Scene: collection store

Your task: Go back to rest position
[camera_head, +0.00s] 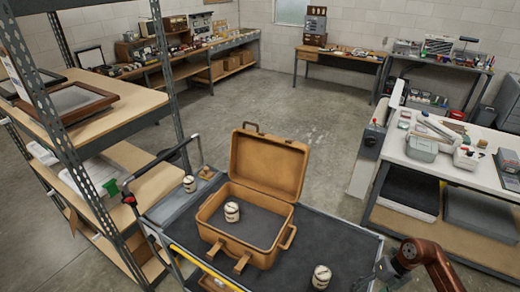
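My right arm comes in at the lower right, with its brown links at the picture's edge. Its grey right gripper (370,277) is beside the cart's right end, partly cut off by the bottom edge. I cannot tell whether its fingers are open or shut. My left gripper is not in view. An open tan case (265,250) sits on the cart (335,240), its lid (268,163) raised.
A metal shelf (95,130) with framed items is close on the left. A white table (450,165) with tools stands on the right. Open floor (280,105) lies beyond the cart.

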